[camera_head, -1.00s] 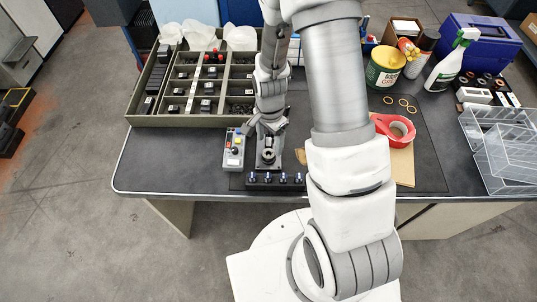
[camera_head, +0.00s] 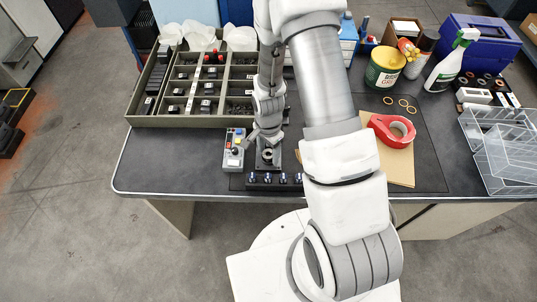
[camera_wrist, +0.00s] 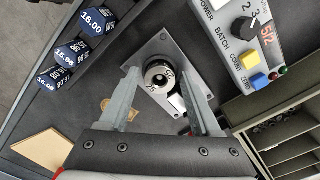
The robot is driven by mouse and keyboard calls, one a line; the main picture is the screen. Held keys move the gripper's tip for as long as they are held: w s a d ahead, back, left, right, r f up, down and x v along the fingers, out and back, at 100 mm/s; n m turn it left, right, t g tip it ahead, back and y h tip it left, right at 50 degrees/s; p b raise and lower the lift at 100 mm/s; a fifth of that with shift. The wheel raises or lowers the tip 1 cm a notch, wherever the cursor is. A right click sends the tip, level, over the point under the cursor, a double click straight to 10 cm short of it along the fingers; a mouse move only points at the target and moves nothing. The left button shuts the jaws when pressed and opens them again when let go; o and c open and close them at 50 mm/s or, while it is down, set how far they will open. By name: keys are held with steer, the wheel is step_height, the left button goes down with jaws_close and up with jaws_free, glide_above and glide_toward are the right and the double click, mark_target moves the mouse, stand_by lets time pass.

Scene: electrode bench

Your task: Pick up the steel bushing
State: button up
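The steel bushing (camera_wrist: 159,76) is a round metal ring with dark markings and a dark centre hole. In the wrist view it sits on a grey diamond-shaped plate (camera_wrist: 185,61). It also shows small in the head view (camera_head: 267,154), just below my gripper (camera_head: 266,137). In the wrist view my gripper (camera_wrist: 163,108) is open, with its two fingers apart. The bushing lies between and a little beyond the fingertips, and I cannot tell how far below them it is. Nothing is held.
A control box (camera_head: 234,150) with a knob and coloured buttons stands just left of the plate. Blue numbered gauges (camera_wrist: 92,21) stand in a row in front. A compartment tray (camera_head: 180,121) lies behind left. Red tape (camera_head: 393,131) is at right. The front left bench is clear.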

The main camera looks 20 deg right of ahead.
mark_target(270, 155)
jaws_close()
steer(key=shift+r, duration=0.15)
steer(key=shift+r, duration=0.55)
steer(key=r, duration=0.3)
steer(key=shift+d+r, duration=0.1)
steer(key=shift+d, duration=0.2)
steer(key=d+r, duration=0.6)
steer(key=d, duration=0.5)
steer(key=shift+s+r, duration=0.25)
steer(key=shift+s, duration=0.2)
